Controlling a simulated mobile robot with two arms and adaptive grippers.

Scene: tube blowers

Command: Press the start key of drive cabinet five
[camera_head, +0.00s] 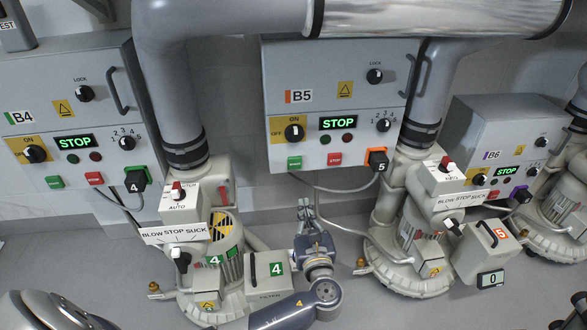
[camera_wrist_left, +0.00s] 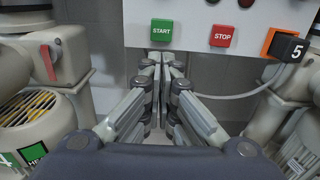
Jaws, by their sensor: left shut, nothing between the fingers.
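Drive cabinet B5 (camera_head: 290,70) is a grey box on the back wall, with a display (camera_head: 338,123) reading STOP in green. Its green start key (camera_head: 295,162) is at the lower left of the front, beside the red stop key (camera_head: 334,159). In the left wrist view the START key (camera_wrist_left: 162,31) is just above the fingertips. My left gripper (camera_head: 304,203) is shut and empty, pointing up below the start key. The tips (camera_wrist_left: 162,58) appear apart from the key; the exact gap is hard to judge. My right gripper is not in view.
Cabinet B4 (camera_head: 45,90) is left and cabinet B6 (camera_head: 500,120) right, both displaying STOP. Blower 4 (camera_head: 235,245) and blower 5 (camera_head: 395,275) flank my left arm. A black plug marked 5 (camera_head: 378,160) with a grey cable (camera_head: 335,190) hangs right of the keys.

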